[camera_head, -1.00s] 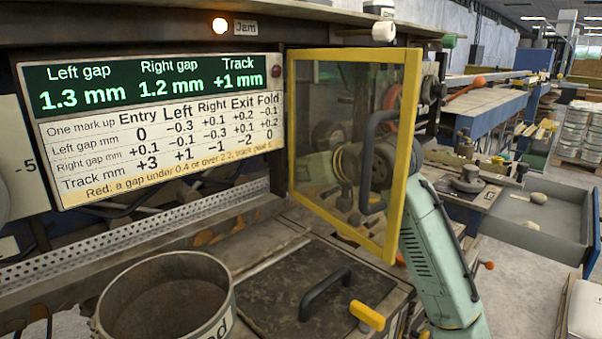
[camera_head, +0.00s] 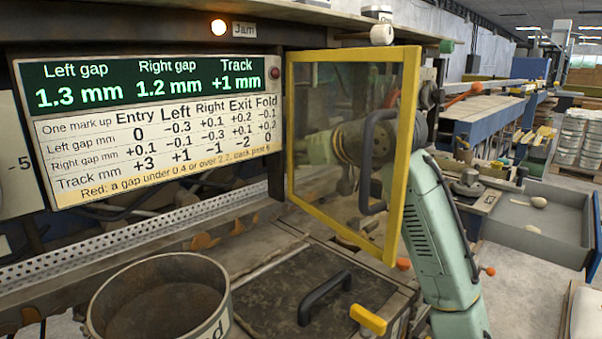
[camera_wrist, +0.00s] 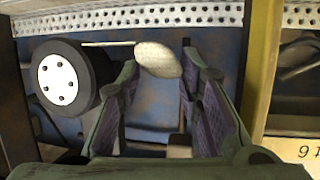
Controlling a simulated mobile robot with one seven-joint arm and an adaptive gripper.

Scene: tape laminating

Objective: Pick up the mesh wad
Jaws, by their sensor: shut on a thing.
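The mesh wad (camera_wrist: 158,59) is a pale, rounded, finely textured lump in the wrist view. It sits between the tips of my gripper (camera_wrist: 160,72), whose two purple-padded fingers are shut on it. A thin pale strip runs left from the wad; I cannot tell whether it is joined to it. In the head view my gripper (camera_head: 318,149) shows only dimly behind the clear pane of the yellow-framed door (camera_head: 405,160). The wad cannot be made out there.
A black roller with a white hub (camera_wrist: 62,78) is left of my fingers, and a yellow post (camera_wrist: 262,70) is right. A round bin (camera_head: 160,300) stands at front left. A black-handled lid (camera_head: 290,305) lies beside it. An open drawer (camera_head: 560,215) at right holds pale lumps.

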